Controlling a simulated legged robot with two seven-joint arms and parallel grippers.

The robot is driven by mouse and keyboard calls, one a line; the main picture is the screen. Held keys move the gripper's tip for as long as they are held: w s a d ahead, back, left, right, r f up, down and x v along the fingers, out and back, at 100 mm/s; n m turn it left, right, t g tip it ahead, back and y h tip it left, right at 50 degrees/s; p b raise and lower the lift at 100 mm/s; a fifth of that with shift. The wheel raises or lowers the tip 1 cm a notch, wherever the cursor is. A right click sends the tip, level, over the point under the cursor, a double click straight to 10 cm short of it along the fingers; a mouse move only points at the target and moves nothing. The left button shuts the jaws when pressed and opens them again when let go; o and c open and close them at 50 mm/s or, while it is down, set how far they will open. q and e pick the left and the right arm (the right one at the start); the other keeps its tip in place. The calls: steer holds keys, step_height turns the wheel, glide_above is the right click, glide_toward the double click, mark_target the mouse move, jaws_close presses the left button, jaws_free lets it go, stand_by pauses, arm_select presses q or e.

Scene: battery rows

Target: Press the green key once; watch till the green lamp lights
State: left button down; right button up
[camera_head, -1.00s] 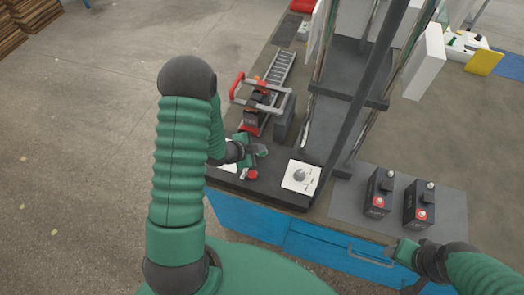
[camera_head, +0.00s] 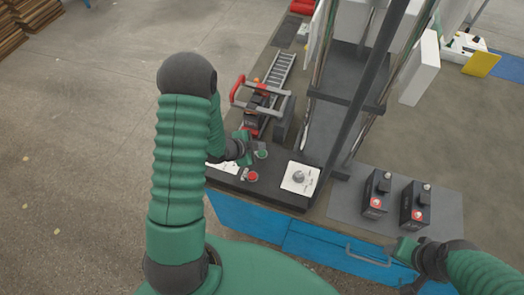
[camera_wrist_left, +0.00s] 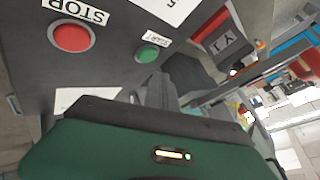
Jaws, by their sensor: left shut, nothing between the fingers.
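The green key (camera_head: 262,154) is a small round button on the dark control panel (camera_head: 275,190). In the left wrist view the green key (camera_wrist_left: 147,53) has a START label, and the red STOP button (camera_wrist_left: 73,38) is beside it. My left gripper (camera_head: 247,150) is shut and empty, just left of the green key in the head view and apart from it. Its dark fingers (camera_wrist_left: 155,92) point toward the key in the wrist view. My right gripper (camera_head: 404,249) is low at the right, its jaws unclear. I cannot make out a green lamp.
A white plate with a grey knob (camera_head: 299,177) is on the panel, right of the buttons. Two black batteries (camera_head: 377,193) stand on a grey mat (camera_head: 347,205) to the right. A red-handled carrier (camera_head: 262,100) and a dark upright frame (camera_head: 360,110) stand behind.

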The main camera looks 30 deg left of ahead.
mark_target(260, 154)
arm_select(q)
step_height(260, 154, up, 4)
steer(key=p, duration=0.2)
steer(key=shift+p, duration=0.3)
steer(key=shift+f, duration=0.1)
steer(key=shift+r, duration=0.25)
steer(key=s+d+r+n+g+y, duration=0.1)
steer(key=s+d+r+n+g, duration=0.5)
steer(key=s+d+r+n, duration=0.5)
steer(key=s+d, duration=0.1)
steer(key=s, duration=0.3)
steer(key=shift+r+y, duration=0.35)
steer(key=shift+y, duration=0.05)
